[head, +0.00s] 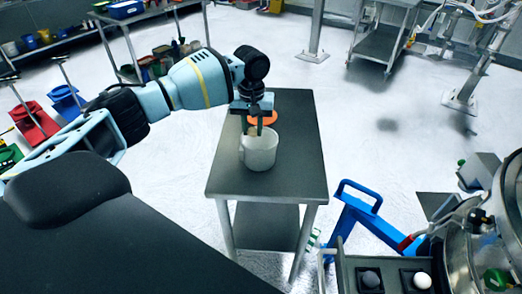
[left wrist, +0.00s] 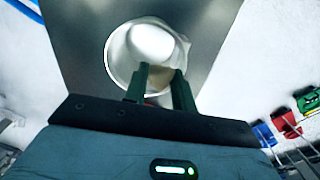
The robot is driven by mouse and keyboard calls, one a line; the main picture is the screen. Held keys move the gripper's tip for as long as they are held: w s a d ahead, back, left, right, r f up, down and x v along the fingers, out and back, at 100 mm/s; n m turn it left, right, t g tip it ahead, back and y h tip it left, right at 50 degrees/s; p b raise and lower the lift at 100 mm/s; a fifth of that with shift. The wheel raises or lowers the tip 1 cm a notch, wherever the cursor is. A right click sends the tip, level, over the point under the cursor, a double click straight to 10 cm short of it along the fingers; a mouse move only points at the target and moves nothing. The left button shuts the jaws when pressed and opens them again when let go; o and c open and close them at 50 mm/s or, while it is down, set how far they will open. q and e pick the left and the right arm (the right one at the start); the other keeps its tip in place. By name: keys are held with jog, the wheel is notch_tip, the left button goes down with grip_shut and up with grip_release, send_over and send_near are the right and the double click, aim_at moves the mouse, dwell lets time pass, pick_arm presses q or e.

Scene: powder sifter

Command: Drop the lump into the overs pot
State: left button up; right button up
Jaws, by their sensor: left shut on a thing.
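The overs pot (head: 258,152) is a white, open pot standing upright on a small steel table. It also shows in the left wrist view (left wrist: 113,58), with its mouth facing the camera. My left gripper (head: 260,126) points down at the pot's mouth. Its green fingers (left wrist: 160,77) are shut on a small beige lump (left wrist: 159,73), which lies over the opening in the left wrist view. The fingers hide part of the lump. I cannot tell how far the fingertips are below the rim. My right gripper is not in view.
A blue frame (head: 355,210) and round steel machinery (head: 488,235) stand at the right. The table's right side and front are bare. Red and blue bins (head: 37,121) sit on the floor at left.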

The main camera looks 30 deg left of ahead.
pick_arm(q)
jog(key=shift+f, duration=0.5)
jog(key=shift+r, duration=0.1)
jog(key=o, duration=1)
jog(key=shift+r, duration=3.95)
jog(key=shift+f, duration=0.1)
